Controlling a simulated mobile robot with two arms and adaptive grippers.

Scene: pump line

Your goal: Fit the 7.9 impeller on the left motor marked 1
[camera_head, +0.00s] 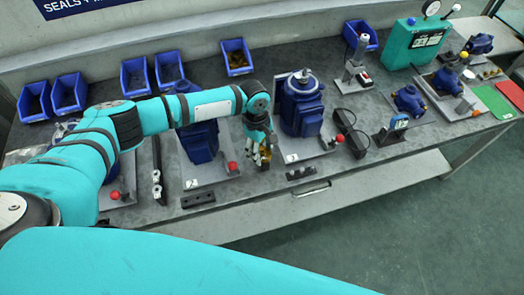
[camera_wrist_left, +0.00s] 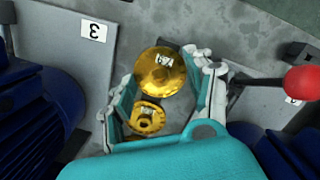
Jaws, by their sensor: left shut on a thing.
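My left gripper (camera_head: 262,156) is above the bench between the middle motor (camera_head: 200,135) and the right motor (camera_head: 301,105). It is shut on a brass impeller (camera_wrist_left: 161,72); in the left wrist view, a marked round face and a smaller round part (camera_wrist_left: 147,118) show between the fingers. I cannot read the mark surely. The left motor (camera_head: 112,168) is blue and mostly hidden behind my left arm; its number is not visible. My right gripper is not in view.
Plates with red-knobbed levers (camera_head: 232,167) stand close by. A plate marked 3 (camera_wrist_left: 93,31) shows in the wrist view. Dark blocks (camera_head: 198,199) and a bar (camera_head: 157,170) lie near the front. Blue bins (camera_head: 135,76) line the back; a teal tester (camera_head: 415,42) stands far right.

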